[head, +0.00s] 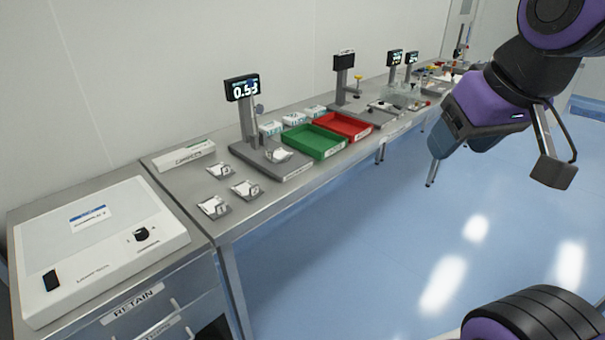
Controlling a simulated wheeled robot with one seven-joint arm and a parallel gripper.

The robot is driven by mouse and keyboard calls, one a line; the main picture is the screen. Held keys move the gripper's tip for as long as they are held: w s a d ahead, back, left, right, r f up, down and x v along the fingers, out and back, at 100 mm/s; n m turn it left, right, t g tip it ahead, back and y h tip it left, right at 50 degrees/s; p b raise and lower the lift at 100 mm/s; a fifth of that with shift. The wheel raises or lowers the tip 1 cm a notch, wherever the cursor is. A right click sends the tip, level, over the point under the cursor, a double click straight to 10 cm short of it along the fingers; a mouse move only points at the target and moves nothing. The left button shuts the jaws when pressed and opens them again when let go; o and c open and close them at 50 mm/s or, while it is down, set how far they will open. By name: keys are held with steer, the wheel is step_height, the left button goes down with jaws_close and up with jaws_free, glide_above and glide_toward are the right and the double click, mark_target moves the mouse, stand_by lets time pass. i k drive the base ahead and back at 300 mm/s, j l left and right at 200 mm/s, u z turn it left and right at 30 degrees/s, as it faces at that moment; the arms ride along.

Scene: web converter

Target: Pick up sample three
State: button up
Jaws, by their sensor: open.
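Three small white samples sit on dark plates at the near end of the steel bench in the head view: a back one (220,170), a right one (246,188) and a front one (214,207). Their markings are too small to read surely, so I cannot tell which is sample three. Another white piece (279,154) lies on the scale (262,160), whose display (242,88) reads about 0.53. My gripper (500,160) is open and empty at the upper right, over the floor and well apart from the samples.
A green tray (314,141) and a red tray (343,125) stand right of the scale. A white box-like device (100,243) sits on the near-left cabinet. More instruments (395,75) stand farther along the bench (300,185). The blue floor (400,240) in front is clear.

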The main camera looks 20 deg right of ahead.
mark_target(275, 156)
steer(key=i+l+u, duration=0.5)
steer(key=i+l, duration=0.15)
steer(key=l, duration=0.25)
steer(key=i+l+u, duration=0.15)
steer(key=l, duration=0.2)
steer(key=i+l+u, duration=0.35)
steer(key=l, duration=0.4)
